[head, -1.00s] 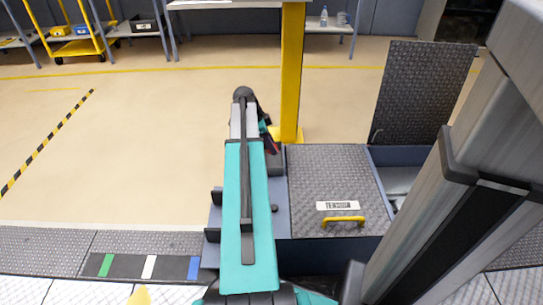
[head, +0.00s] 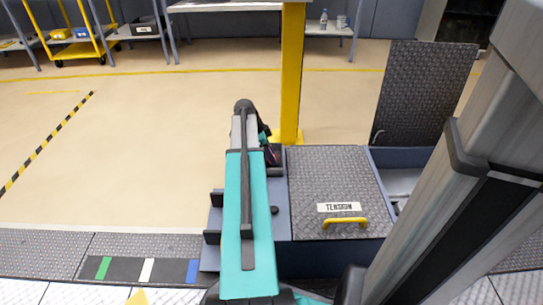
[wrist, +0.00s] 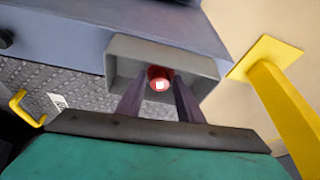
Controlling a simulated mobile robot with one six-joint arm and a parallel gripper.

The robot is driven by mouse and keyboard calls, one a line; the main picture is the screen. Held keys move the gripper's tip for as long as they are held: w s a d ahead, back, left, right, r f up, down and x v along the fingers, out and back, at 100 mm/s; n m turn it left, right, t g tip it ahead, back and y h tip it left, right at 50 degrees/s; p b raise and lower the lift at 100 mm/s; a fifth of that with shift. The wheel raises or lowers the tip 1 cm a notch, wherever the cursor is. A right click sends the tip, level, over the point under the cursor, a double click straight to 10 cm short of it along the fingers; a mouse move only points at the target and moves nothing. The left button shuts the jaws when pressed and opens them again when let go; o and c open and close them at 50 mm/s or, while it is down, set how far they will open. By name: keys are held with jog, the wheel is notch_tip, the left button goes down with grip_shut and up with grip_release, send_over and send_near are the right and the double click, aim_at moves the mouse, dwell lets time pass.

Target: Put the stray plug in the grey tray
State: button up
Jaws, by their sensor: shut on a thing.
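The stray plug (wrist: 160,78) is red with a pale square on its end. In the wrist view it sits between the two dark fingers of my gripper (wrist: 159,92), which is shut on it. The grey tray (wrist: 200,62) is a shallow box directly behind the plug and fingertips, and the plug appears within its outline. I cannot tell whether the plug touches the tray floor. The fingers and gripper body hide the tray's near part. In the head view my arm hides the plug, and the gripper shows only partly beside the yellow post.
The yellow post (head: 291,75) stands close by the tray; its base shows in the wrist view (wrist: 262,58). A closed textured hatch marked TENSION (head: 333,175) with a yellow handle (head: 345,221) lies to the right. Beyond it, a raised hatch lid (head: 425,95) stands by an open bay.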

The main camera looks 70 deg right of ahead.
jog(key=shift+f, duration=0.1)
jog(key=o, duration=1)
jog(key=p+v, duration=0.4)
jog(key=v, duration=0.8)
jog(key=shift+p, duration=0.4)
jog(key=shift+a, duration=0.1)
